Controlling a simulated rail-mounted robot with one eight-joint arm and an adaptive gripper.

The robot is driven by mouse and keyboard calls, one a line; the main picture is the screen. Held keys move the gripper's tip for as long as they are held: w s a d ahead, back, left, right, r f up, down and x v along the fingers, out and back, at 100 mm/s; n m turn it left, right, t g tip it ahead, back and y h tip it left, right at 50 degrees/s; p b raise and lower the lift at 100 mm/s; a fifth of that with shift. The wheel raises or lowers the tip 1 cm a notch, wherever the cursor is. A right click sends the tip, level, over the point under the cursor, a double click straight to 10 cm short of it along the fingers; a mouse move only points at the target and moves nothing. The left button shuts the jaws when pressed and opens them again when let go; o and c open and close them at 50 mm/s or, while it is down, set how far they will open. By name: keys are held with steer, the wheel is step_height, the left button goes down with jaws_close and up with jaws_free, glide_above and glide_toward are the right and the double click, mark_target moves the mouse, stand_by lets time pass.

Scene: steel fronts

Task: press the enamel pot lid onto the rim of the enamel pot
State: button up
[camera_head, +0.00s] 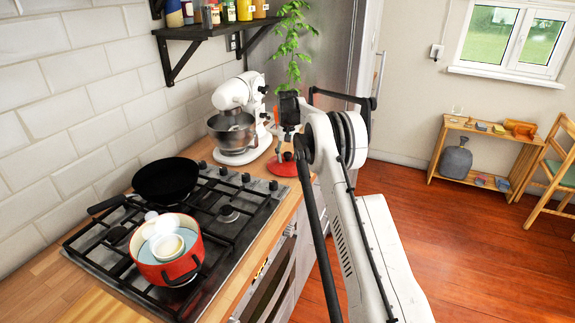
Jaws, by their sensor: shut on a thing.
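The enamel pot (187,268) is red outside with a pale inside. It stands open on the front left of the gas hob, with pale round dishes (166,246) in it. The enamel pot lid (283,168) is a red disc at the right end of the counter, beside the stand mixer and well apart from the pot. My gripper (283,152) is directly above the lid and appears shut on its top. The fingers are small and partly hidden by my arm. I cannot tell whether the lid touches the counter.
A black frying pan (168,181) sits on the hob (228,230) behind the pot. A white stand mixer (237,118) with a steel bowl stands between hob and fridge, with a plant (292,45) behind. A shelf (212,30) with jars overhangs the counter. Right-hand hob burners are bare.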

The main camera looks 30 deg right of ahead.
mark_target(287, 153)
steer(key=shift+r, duration=0.15)
jaws_close()
steer(key=shift+w+r+p, duration=0.1)
steer(key=shift+r+p, duration=0.2)
steer(key=shift+r, duration=0.2)
steer(key=shift+r+p, duration=0.4)
steer(key=shift+r, duration=1.2)
